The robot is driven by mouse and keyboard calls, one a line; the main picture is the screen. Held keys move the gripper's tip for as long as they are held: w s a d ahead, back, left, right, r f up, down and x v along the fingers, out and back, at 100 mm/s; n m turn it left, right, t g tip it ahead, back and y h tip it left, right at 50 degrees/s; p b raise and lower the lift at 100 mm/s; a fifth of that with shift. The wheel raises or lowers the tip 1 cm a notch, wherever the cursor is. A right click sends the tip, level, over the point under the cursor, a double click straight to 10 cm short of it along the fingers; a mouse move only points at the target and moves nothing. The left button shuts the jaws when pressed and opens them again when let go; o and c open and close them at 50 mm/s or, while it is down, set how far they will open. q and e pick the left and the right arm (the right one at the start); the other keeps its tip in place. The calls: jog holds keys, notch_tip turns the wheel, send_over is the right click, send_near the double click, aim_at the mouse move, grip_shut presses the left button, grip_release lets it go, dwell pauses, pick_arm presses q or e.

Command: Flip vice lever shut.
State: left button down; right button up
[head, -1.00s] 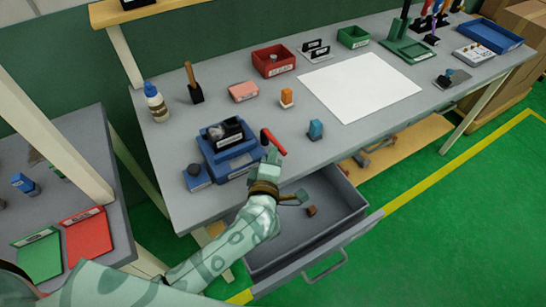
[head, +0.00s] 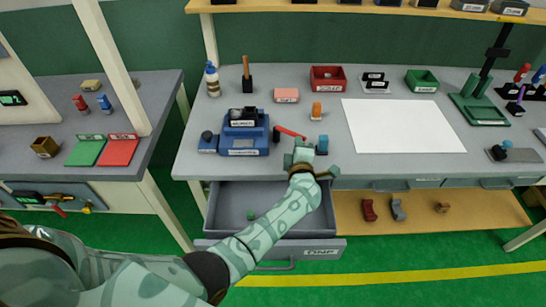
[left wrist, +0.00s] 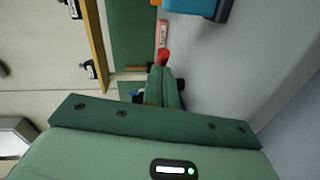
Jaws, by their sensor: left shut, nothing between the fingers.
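The blue vice (head: 243,140) stands near the front left of the bench, with a dark, labelled piece at its top. Its red lever (head: 289,132) sticks out from its right side, pointing right and slightly towards me. My left gripper (head: 303,150) is shut and empty just in front of the lever's free end. In the left wrist view, the lever's red tip (left wrist: 162,56) shows just beyond the closed fingers (left wrist: 165,80). I cannot tell whether they touch. My right gripper is not in view.
An open drawer (head: 228,205) juts out below my left forearm. A white sheet (head: 400,125) lies further right.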

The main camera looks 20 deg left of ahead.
pick_arm(q)
jog(key=shift+w+f, duration=0.1)
jog(key=shift+w, duration=0.25)
jog(key=shift+w+d, duration=0.1)
jog(key=shift+w, duration=0.3)
jog(key=shift+w+d+b, duration=0.15)
jog(key=shift+b, duration=0.2)
jog(key=shift+w+r, duration=0.15)
jog(key=shift+r, duration=0.05)
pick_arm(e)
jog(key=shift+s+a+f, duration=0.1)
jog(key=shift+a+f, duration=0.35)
pick_arm(q)
jog(key=shift+w+d+r, duration=0.1)
jog(key=shift+w+r, duration=0.05)
jog(key=shift+r, duration=0.05)
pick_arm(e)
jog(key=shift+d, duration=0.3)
